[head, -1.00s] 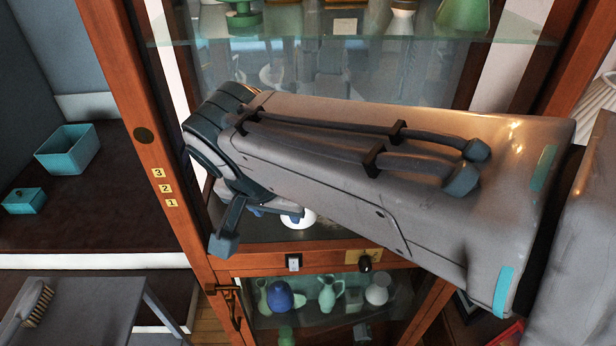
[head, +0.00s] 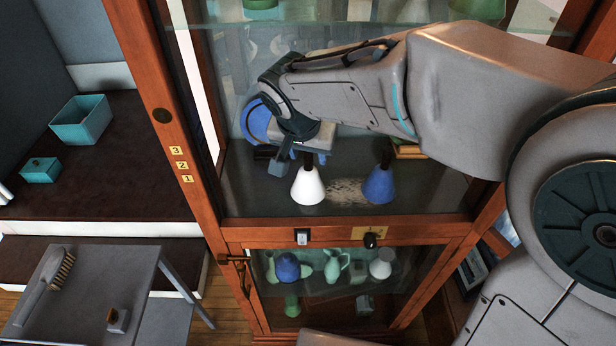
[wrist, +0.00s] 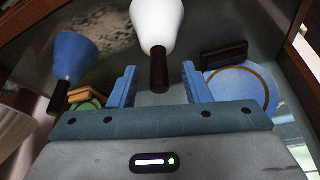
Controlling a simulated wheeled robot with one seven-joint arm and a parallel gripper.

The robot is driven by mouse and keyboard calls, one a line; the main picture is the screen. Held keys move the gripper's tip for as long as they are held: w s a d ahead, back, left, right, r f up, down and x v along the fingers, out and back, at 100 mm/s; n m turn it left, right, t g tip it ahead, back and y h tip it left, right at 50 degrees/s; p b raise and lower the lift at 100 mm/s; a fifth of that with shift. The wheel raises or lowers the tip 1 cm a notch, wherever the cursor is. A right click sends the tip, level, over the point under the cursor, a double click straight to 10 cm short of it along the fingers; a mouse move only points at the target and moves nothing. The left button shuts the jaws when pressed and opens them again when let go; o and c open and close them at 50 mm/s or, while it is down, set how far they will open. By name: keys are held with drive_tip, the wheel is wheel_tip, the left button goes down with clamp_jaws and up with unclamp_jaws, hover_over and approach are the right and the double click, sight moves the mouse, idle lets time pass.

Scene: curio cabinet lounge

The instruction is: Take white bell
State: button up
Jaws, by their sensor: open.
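The white bell (head: 308,187) stands on the shelf inside the wooden cabinet, its dark handle pointing up. My gripper (head: 290,160) is inside the cabinet, just above and behind the bell in the head view. In the wrist view my gripper (wrist: 160,85) is open, its two blue fingers apart. There the white bell (wrist: 156,25) lies ahead, with its dark handle between the fingertips or just beyond them; contact cannot be told.
A blue bell (head: 379,185) stands right of the white one. A blue plate (head: 256,120) is behind my wrist on the left. The cabinet's left post (head: 170,130) and a glass shelf above (head: 330,32) bound the space. A side table (head: 95,285) stands at lower left.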

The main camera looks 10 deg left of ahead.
drive_tip(key=shift+w+f, duration=0.15)
drive_tip(key=shift+f, duration=0.3)
clamp_jaws()
drive_tip(key=shift+r, duration=0.55)
wheel_tip(320, 180, up, 2)
drive_tip(key=shift+r+b, duration=0.15)
drive_tip(key=shift+b, duration=0.15)
drive_tip(key=s+a+b, duration=0.1)
drive_tip(key=s+b, duration=0.2)
drive_tip(key=s, duration=1.5)
drive_tip(key=shift+b, duration=0.4)
